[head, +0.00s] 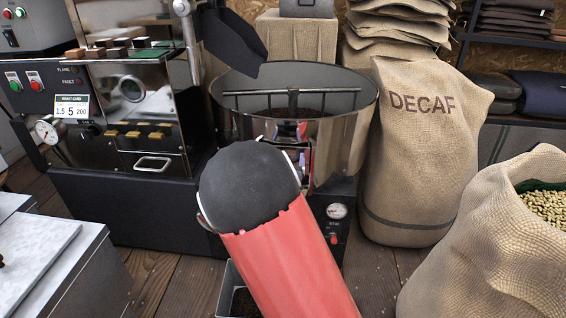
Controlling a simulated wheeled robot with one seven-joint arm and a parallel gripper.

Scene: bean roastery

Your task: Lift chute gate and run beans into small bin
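The round steel cooling drum (340,152) stands in the middle, with a stirring arm across its open top and dark beans low inside. A small bright metal part on its front, at the right of my arm's dark cap, may belong to the chute gate; most of that area is hidden by my arm. A small bin (226,300) stands on the floor below, partly cut off by the bottom edge and covered by my arm. Dark beans show inside it. My red arm fills the lower middle; my gripper is not visible.
The black roaster (120,210) stands at the left. A DECAF sack (415,165) stands close at the drum's right. An open sack of pale beans (470,250) is at the lower right. A pale-topped grey counter (85,275) is at the lower left. Some wooden floor is clear.

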